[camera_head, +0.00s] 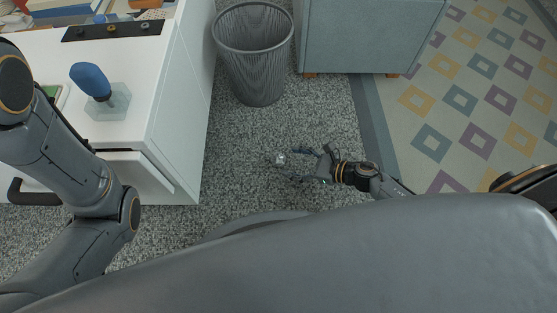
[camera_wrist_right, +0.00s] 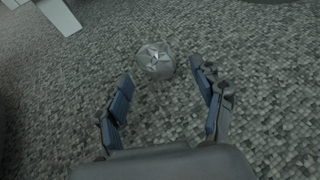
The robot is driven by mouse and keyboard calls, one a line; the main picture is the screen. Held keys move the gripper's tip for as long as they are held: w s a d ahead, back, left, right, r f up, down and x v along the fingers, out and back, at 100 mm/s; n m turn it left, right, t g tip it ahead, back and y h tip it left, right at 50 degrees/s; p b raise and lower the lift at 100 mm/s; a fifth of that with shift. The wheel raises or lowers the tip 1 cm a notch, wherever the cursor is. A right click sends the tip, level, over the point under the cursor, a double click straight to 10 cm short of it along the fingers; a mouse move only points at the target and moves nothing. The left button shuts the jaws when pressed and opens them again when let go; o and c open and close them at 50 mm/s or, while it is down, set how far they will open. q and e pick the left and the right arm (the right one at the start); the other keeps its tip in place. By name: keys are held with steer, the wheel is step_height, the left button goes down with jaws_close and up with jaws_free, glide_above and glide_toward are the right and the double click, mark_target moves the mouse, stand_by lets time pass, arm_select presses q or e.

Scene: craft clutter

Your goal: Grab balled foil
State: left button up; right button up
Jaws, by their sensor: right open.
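The balled foil (camera_head: 280,159) is a small silvery crumpled ball on the grey speckled carpet. In the right wrist view the foil (camera_wrist_right: 155,61) sits just beyond the fingertips, nearer the left finger. My right gripper (camera_head: 303,164) is low over the carpet, to the right of the foil. It is open, with empty space between its fingers in the right wrist view (camera_wrist_right: 164,80). The fingers do not appear to touch the ball. My left arm comes in at the left of the head view; its gripper is not visible.
A dark mesh waste bin (camera_head: 255,85) stands behind the foil. A white desk (camera_head: 165,110) with an open drawer (camera_head: 140,172) is at left, bearing a blue-handled object (camera_head: 90,80). A grey-blue cabinet (camera_head: 370,35) and a patterned rug (camera_head: 450,115) lie right. Carpet around the foil is clear.

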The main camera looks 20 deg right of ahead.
mark_target(284, 160)
steer(key=x, duration=0.1)
steer(key=b+x, duration=0.1)
steer(key=x, duration=0.1)
steer(key=b+x, duration=0.1)
steer(key=x, duration=0.1)
steer(key=shift+a+r, duration=0.3)
steer(key=shift+a, duration=0.05)
steer(key=shift+s, duration=0.1)
steer(key=c, duration=0.9)
